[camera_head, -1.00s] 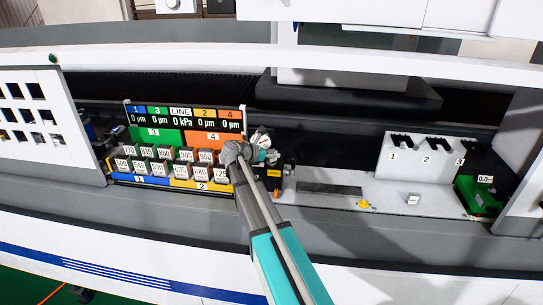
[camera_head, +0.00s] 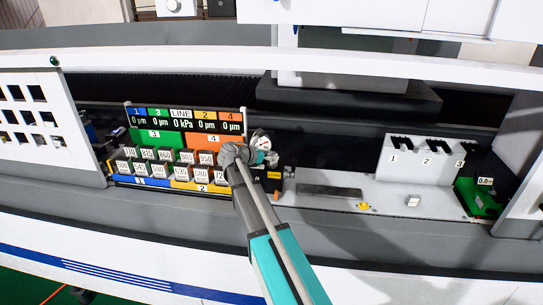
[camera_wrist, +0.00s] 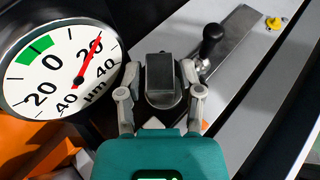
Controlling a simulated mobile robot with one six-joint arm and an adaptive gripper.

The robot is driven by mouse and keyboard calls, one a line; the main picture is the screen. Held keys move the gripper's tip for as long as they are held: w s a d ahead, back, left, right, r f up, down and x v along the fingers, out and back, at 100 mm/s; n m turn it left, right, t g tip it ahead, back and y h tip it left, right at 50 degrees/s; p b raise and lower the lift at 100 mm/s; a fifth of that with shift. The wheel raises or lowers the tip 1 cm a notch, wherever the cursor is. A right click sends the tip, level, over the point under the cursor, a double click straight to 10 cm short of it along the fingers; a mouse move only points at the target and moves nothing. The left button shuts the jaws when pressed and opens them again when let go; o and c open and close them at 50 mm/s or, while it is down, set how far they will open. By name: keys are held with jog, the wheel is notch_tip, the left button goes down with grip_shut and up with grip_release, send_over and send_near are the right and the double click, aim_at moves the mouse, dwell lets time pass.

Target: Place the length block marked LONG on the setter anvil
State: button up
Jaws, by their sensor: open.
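In the wrist view, a grey block (camera_wrist: 160,72) with a dark top stands between the two fingers of my gripper (camera_wrist: 163,88). The fingers are open, one on each side, with gaps visible. Under the block is a round metal piece (camera_wrist: 163,101) that looks like the setter anvil; contact between them is hard to judge. No LONG mark is readable on this block. In the head view my gripper (camera_head: 266,158) is small beside the dial gauge (camera_head: 260,139), and the block there is hidden. The gauge (camera_wrist: 62,65) has its red needle near 20.
A black-knobbed lever (camera_wrist: 211,38) stands right of the fingers. A rack of numbered blocks (camera_head: 165,169) is left of my arm. A small light block (camera_head: 413,201) with an unreadable label lies on the right ledge, near a yellow knob (camera_head: 363,206) and a green fixture (camera_head: 478,197).

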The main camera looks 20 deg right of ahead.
jog(key=p+v, duration=0.4)
jog(key=v, duration=0.7)
dwell(0.4)
jog(key=s+a+f+m+g+y, duration=0.1)
jog(key=s+a+f+m+y, duration=0.3)
jog(key=s+m, duration=0.2)
jog(key=s+a+f+m+y, duration=0.3)
jog(key=s+m, duration=0.4)
jog(key=s, duration=0.3)
jog(key=s+a+f+m+g+y, duration=0.1)
jog(key=s+a+f+m+y, duration=0.3)
jog(key=s+a+m+y, duration=0.1)
jog(key=s+m+y, duration=0.1)
jog(key=s+m, duration=0.1)
jog(key=shift+s+a+f+g, duration=0.3)
jog(key=shift+s+a, duration=0.05)
jog(key=shift+s, duration=0.05)
